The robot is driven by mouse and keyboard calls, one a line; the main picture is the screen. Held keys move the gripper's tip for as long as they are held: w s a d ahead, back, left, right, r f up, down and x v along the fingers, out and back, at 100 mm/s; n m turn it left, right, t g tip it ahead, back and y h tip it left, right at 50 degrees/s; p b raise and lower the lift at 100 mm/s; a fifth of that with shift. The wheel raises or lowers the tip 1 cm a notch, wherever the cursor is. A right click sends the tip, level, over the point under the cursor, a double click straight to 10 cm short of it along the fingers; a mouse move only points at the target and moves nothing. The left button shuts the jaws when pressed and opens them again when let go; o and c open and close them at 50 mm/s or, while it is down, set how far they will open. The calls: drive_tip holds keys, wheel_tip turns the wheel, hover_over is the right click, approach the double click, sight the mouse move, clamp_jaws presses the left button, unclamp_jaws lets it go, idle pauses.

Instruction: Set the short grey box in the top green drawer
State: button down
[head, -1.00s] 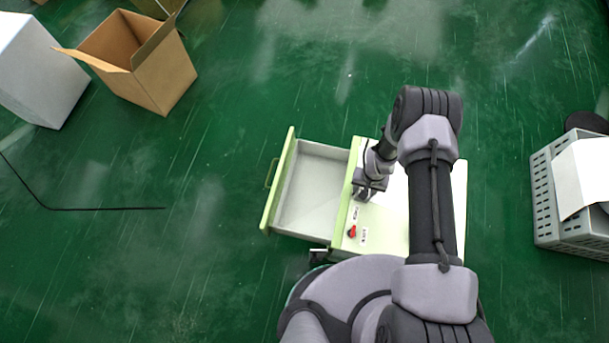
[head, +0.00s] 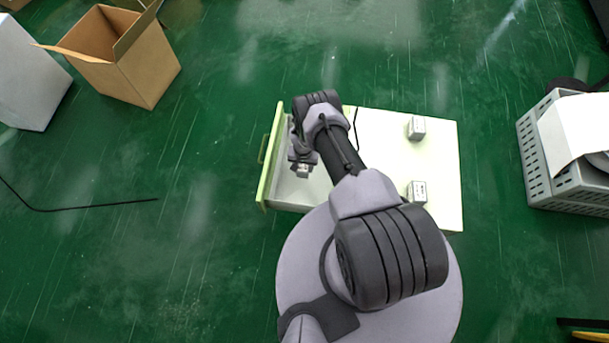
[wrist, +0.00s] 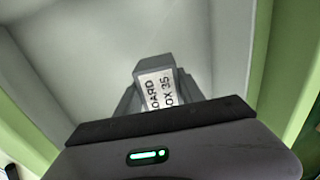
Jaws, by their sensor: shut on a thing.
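The short grey box (wrist: 156,88), with a white printed label on its face, is between my gripper's fingers in the wrist view. My gripper (head: 302,168) is shut on it and hangs over the open top green drawer (head: 284,195). The drawer's pale inside (wrist: 85,40) fills the wrist view behind the box, with green walls at both sides. I cannot tell whether the box touches the drawer floor. My arm covers part of the drawer in the head view.
Two small grey boxes stand on the pale cabinet top (head: 440,160), one farther back (head: 416,128) and one nearer (head: 416,192). A grey crate (head: 535,165) is at the right. An open cardboard box (head: 125,75) is at the upper left.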

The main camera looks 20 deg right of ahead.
wheel_tip(320, 180, down, 6)
drive_tip(key=b, duration=0.3)
drive_tip(key=shift+r, duration=0.2)
drive_tip(key=c, duration=0.7)
unclamp_jaws()
drive_tip(key=shift+f, duration=0.15)
